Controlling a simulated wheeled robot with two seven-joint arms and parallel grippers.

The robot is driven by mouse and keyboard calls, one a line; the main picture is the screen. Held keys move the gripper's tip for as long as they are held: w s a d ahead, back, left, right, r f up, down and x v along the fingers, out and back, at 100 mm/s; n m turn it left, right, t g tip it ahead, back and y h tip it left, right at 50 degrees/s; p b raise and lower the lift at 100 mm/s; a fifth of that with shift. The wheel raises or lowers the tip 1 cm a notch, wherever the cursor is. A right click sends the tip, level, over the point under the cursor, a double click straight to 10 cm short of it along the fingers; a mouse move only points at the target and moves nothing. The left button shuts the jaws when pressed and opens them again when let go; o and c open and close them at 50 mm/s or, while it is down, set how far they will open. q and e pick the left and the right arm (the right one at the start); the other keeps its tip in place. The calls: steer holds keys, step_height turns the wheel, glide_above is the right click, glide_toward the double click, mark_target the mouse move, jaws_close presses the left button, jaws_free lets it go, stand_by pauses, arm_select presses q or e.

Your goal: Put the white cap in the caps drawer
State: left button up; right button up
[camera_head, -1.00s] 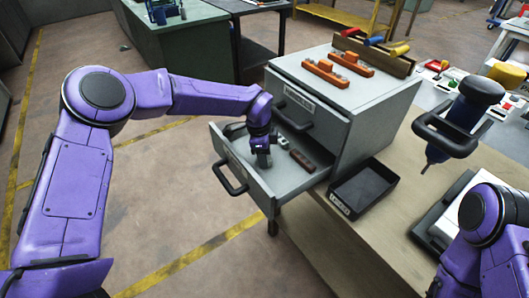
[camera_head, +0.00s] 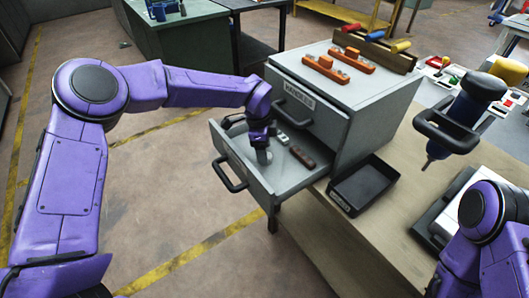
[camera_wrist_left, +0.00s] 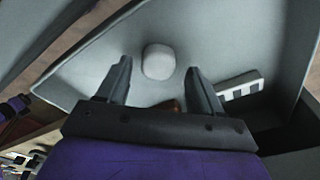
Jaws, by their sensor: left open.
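The white cap (camera_wrist_left: 158,62) is a small rounded block on the floor of the open lower drawer (camera_head: 222,145). It also shows in the head view (camera_head: 263,157), just below my left gripper (camera_head: 262,138). In the left wrist view the two fingers of my left gripper (camera_wrist_left: 157,85) are spread apart, with the cap beyond the gap between their tips. The fingers look clear of it. The drawer's own label is too small to read. My right arm shows at the lower right, but its gripper is out of view.
A pale slotted piece (camera_wrist_left: 240,90) and a brown piece (camera_head: 303,157) lie in the same drawer. The closed upper drawer (camera_head: 303,112) is labelled HANDLES. A black tray (camera_head: 340,198) stands on the bench beside the cabinet. A blue tool (camera_head: 465,108) is at the right.

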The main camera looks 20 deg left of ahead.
arm_select(q)
step_height(320, 180, up, 10)
steer(key=a+b, duration=0.1)
steer(key=shift+s+r+b, duration=0.2)
steer(key=shift+s+b, duration=0.1)
steer(key=shift+b, duration=0.05)
steer(key=shift+a, duration=0.1)
stand_by(0.8)
